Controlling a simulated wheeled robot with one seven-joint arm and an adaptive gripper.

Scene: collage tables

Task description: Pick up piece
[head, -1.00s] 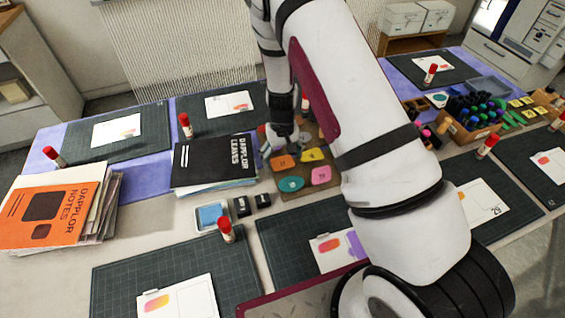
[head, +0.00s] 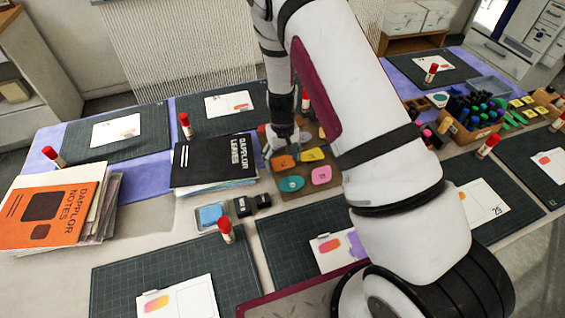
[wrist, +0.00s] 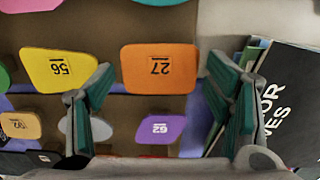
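Coloured flat pieces with printed numbers lie on a brown board (head: 320,186). They include an orange piece (head: 284,162), a yellow piece (head: 312,155), a teal piece (head: 291,184) and a pink piece (head: 321,175). My gripper (head: 279,148) is over the board's left part, just behind the orange piece. In the wrist view my gripper (wrist: 160,75) is open, its green-padded fingers wide apart and nothing held. The orange piece (wrist: 160,68) shows in the gap between the fingers, with a purple piece (wrist: 162,129) below it. The yellow piece (wrist: 58,69) is left of the gap, partly behind the left finger.
A black booklet stack (head: 215,160) stands close left of the board; it also shows beside the right finger in the wrist view (wrist: 295,90). Small black blocks (head: 242,206), a blue pad (head: 210,216) and several red-capped glue sticks (head: 225,230) stand nearby. Cutting mats (head: 180,275) lie around.

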